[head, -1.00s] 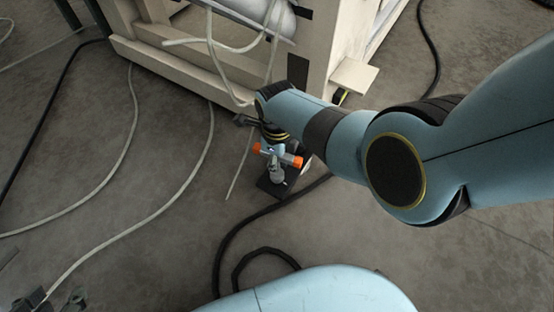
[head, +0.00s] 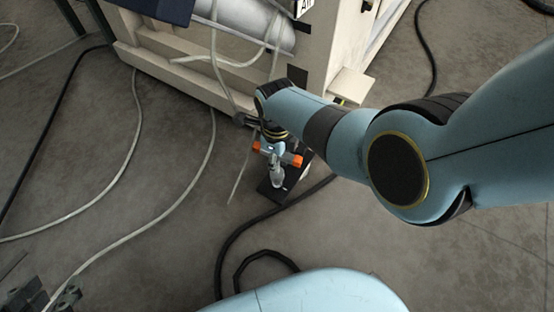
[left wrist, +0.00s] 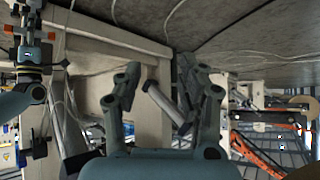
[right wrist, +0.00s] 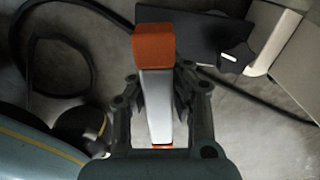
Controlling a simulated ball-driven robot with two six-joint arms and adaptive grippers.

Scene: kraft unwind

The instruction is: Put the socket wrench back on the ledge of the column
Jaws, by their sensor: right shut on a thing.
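The socket wrench (head: 278,158) has a crossbar with orange ends and a pale shank pointing down. My right gripper (head: 272,142) is shut on it, in front of the machine's cream column (head: 318,62). In the right wrist view, the wrench's orange end and silver bar (right wrist: 155,90) lie between the fingers (right wrist: 157,100). A small cream ledge (head: 352,84) juts out low at the column's right side, partly behind my right arm. My left gripper (head: 42,296) is at the lower left corner. In the left wrist view its fingers (left wrist: 168,90) are apart with nothing gripped.
A black plate (head: 270,193) lies below the wrench; a star-shaped black knob (right wrist: 235,58) shows at it in the right wrist view. Black hoses and pale cables (head: 135,225) run over the floor. The machine frame with a grey roll (head: 245,28) stands behind.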

